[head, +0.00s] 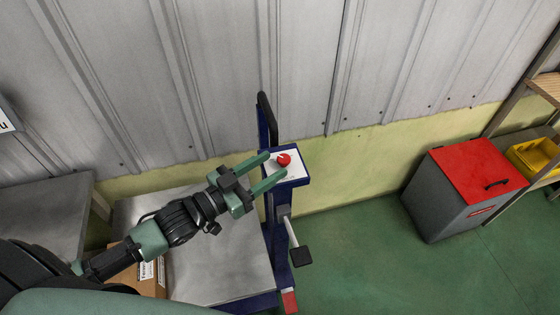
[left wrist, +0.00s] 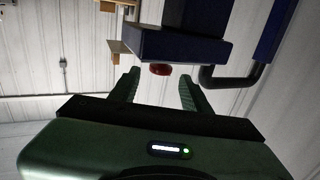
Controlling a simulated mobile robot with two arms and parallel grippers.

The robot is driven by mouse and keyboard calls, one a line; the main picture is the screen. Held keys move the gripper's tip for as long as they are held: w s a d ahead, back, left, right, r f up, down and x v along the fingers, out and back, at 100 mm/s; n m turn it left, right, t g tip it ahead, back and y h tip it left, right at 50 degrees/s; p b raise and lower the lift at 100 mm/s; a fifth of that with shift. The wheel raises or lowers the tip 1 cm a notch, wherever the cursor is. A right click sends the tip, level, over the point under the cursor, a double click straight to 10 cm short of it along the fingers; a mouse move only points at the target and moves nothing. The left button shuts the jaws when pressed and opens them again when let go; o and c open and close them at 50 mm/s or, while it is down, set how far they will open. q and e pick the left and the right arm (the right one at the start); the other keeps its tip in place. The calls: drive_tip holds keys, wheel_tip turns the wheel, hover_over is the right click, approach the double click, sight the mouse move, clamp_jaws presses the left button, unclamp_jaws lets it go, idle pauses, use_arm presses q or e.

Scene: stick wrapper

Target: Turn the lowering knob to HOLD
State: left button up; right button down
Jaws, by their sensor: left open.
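The red lowering knob (head: 283,159) sits on a white panel (head: 291,167) on top of the blue post of a lift cart. My left gripper (head: 275,165) is open, its two green fingers pointing at the knob from the left. In the left wrist view the knob (left wrist: 160,69) shows beyond and between the open fingertips (left wrist: 158,77), under the blue panel housing (left wrist: 178,45). I cannot tell whether the fingers touch it. The marks on the panel are too small to read. My right gripper is not in view.
A black handle (head: 266,115) rises behind the panel. A black pedal (head: 301,256) juts out below it. A metal platform (head: 215,250) carries a cardboard box (head: 150,277). A grey bin with a red lid (head: 478,165) and a yellow crate (head: 535,155) stand right. Green floor between is clear.

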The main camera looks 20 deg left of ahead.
use_arm(q)
drive_tip(key=shift+v, duration=1.5)
